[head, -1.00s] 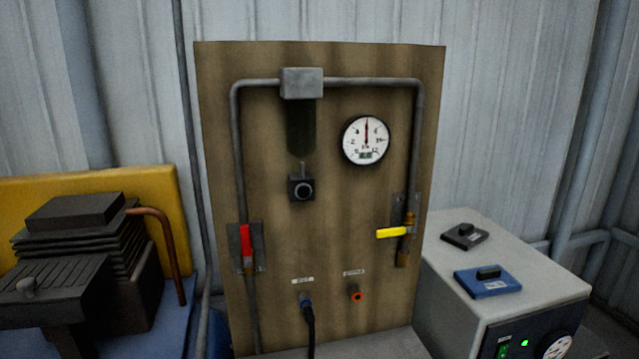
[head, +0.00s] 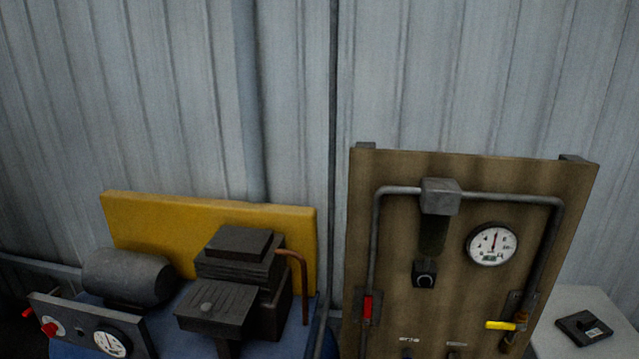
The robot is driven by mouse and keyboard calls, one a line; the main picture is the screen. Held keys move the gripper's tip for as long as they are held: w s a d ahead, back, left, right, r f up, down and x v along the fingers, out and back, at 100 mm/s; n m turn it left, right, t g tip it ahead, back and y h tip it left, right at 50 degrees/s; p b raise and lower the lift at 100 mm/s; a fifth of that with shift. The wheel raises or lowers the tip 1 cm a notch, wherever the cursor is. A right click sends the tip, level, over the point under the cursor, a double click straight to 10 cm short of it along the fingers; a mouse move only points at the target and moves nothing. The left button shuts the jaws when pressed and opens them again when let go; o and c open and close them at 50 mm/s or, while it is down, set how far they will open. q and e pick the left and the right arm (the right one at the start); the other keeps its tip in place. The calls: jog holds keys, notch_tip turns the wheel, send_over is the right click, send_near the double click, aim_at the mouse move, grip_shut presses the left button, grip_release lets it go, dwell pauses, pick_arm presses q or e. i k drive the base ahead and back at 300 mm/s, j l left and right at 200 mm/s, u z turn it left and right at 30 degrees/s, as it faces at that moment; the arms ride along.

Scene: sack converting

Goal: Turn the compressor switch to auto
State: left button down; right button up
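The compressor stands at the lower left, with a blue body (head: 285,337), a grey cylindrical motor (head: 128,277), a dark finned pump block (head: 240,262) and a yellow back plate (head: 210,232). Its dark control panel (head: 130,343) is at the bottom left edge of the view. The panel carries a red knob (head: 49,329) on a pale round plate, and a white gauge (head: 109,343). A small dark fitting lies between them. I cannot read the knob's markings or tell its setting. Another red part (head: 28,312) shows at the panel's left end. Neither of my grippers is in view.
A brown board (head: 470,280) stands right of the compressor, with grey pipe, a round gauge (head: 492,244), a red-handled valve (head: 367,307) and a yellow-handled valve (head: 502,325). A pale cabinet (head: 590,297) is at the right edge. A corrugated wall closes the back.

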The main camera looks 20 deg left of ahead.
aim_at(50, 329)
jog(key=u, duration=2.15)
jog(key=i+j+u, duration=0.1)
jog(key=i+j, duration=0.45)
jog(key=i, duration=0.15)
